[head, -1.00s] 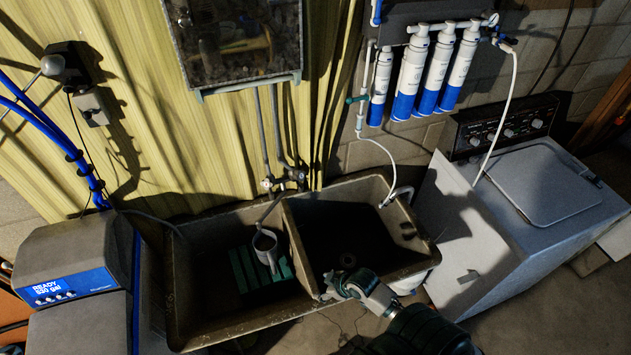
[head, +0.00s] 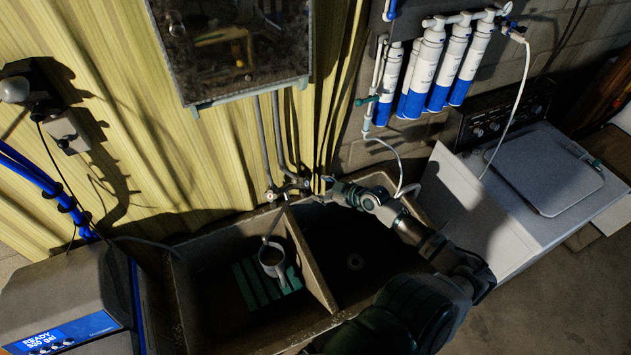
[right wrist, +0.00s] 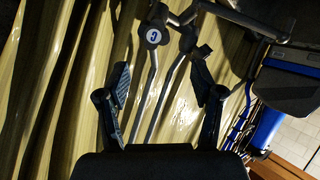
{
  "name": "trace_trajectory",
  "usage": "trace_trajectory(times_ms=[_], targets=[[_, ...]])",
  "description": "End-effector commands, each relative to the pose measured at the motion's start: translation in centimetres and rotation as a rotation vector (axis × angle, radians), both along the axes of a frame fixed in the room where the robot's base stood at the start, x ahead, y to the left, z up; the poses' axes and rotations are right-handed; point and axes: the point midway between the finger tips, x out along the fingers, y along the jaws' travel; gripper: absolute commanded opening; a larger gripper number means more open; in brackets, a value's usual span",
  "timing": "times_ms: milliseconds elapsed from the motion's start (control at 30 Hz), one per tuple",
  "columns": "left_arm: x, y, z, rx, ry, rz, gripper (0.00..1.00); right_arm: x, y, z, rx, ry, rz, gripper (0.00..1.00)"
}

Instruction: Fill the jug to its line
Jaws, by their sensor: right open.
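The jug (head: 272,262) is a grey, open-topped vessel with a handle. It stands on a green slatted rack (head: 246,284) in the left basin, under the tap spout (head: 271,226). Its fill line and water level cannot be made out. The tap (head: 289,190) is on the wall above the sink. My right gripper (head: 328,190) is just right of the tap. In the right wrist view my right gripper (right wrist: 161,68) is open and empty, with a round blue-and-white marked tap knob (right wrist: 153,36) beyond its fingertips, not touched. My left gripper is out of view.
The sink divider (head: 312,258) separates the jug's basin from the empty right basin. Two pipes (head: 270,140) rise up the wall from the tap. A softener unit (head: 70,310) stands at left, filter cartridges (head: 440,70) hang at upper right, and a washing machine (head: 545,175) stands at right.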

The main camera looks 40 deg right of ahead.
Motion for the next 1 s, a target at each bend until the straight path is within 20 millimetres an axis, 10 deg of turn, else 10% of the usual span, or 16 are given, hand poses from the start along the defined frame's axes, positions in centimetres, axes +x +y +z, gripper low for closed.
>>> trace_trajectory(times_ms=[667, 833, 1000], targets=[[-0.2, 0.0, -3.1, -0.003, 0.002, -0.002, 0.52, 7.9, 1.4, -4.6, 0.004, -0.002, -0.002, 0.67], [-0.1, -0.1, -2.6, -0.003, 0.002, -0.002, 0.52, 7.6, 1.4, -4.2, 0.002, 0.003, 0.000, 0.30], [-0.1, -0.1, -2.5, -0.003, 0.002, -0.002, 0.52, 7.6, 1.6, -4.2, 0.004, 0.004, 0.002, 0.29]])
